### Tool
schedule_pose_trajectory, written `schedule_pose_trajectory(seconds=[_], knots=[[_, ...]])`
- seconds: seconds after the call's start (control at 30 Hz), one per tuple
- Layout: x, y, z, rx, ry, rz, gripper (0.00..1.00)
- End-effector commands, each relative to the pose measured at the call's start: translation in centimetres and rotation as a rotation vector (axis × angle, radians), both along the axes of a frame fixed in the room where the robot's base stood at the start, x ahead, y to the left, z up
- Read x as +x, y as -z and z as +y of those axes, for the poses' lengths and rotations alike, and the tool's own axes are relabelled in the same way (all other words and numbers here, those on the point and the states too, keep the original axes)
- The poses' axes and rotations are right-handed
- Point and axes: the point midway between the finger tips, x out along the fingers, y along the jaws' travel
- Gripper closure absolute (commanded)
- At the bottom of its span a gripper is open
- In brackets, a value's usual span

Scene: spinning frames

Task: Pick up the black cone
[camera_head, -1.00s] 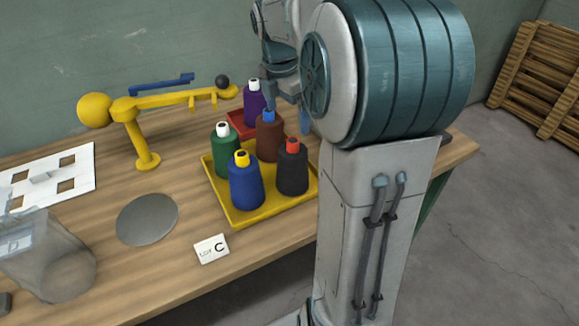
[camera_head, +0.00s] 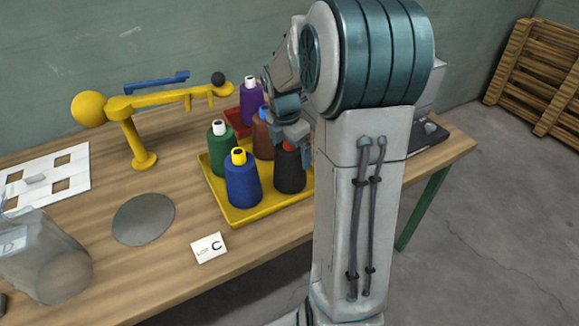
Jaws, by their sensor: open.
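The black cone (camera_head: 290,178) stands upright at the right side of the yellow tray (camera_head: 234,215). Its red tip is mostly hidden behind my gripper (camera_head: 293,149). My gripper is open and hangs at the top of the black cone. I cannot tell whether its fingers are around the tip or touching it. A blue cone (camera_head: 242,184) with a yellow tip stands at the left of the black cone. A brown cone (camera_head: 262,140) stands behind it, partly hidden by my gripper. A green cone (camera_head: 222,148) stands at the tray's left.
A purple cone (camera_head: 252,103) stands on a red tray (camera_head: 236,120) behind. A yellow balance arm (camera_head: 165,100) on a post stands at left. A grey disc (camera_head: 143,219), a "LOT C" card (camera_head: 209,248) and a clear container (camera_head: 45,255) lie nearer the front. Bare table lies around the disc.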

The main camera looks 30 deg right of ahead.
Motion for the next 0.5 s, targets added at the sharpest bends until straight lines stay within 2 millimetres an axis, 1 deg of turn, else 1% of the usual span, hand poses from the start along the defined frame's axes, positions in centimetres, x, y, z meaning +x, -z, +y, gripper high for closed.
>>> schedule_pose_trajectory(seconds=[0.23,0.27,0.3,0.37,0.4,0.47,0.5], knots=[[0.01,0.21,-0.05,-0.001,0.001,-0.001,0.01],[0.01,0.21,-0.05,-0.001,0.001,-0.001,0.07],[0.01,0.2,-0.05,-0.001,0.001,-0.001,0.18],[0.01,0.19,-0.05,-0.001,0.001,-0.001,0.35],[0.01,0.19,-0.05,-0.001,0.001,-0.001,0.46],[0.02,0.19,-0.05,-0.001,0.001,-0.001,0.63],[0.02,0.19,-0.05,-0.001,0.001,-0.001,0.74]])
